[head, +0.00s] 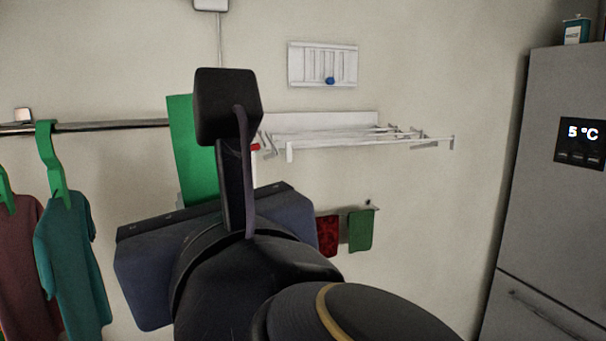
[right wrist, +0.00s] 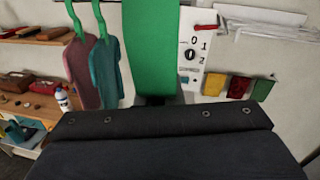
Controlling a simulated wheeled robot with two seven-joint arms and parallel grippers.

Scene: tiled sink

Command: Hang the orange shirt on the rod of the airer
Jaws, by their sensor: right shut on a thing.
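My right gripper (right wrist: 157,101) is shut on a broad green piece, which looks like part of a hanger (right wrist: 151,40). The green piece (head: 192,150) also shows in the head view, partly behind my dark wrist. I see no orange shirt in either view; anything hanging from the green piece is hidden by my gripper and arm. The white airer (head: 340,137), with several thin rods, is on the wall, right of and beyond my gripper in the head view. My left gripper is not in view.
A maroon shirt (head: 20,265) and a teal shirt (head: 75,262) hang on green hangers from a dark rail (head: 115,126) at left. Red (head: 327,235) and green (head: 360,230) cloths hang below the airer. A grey fridge (head: 550,215) stands at right. A white dial panel (right wrist: 197,55) is beside the green piece.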

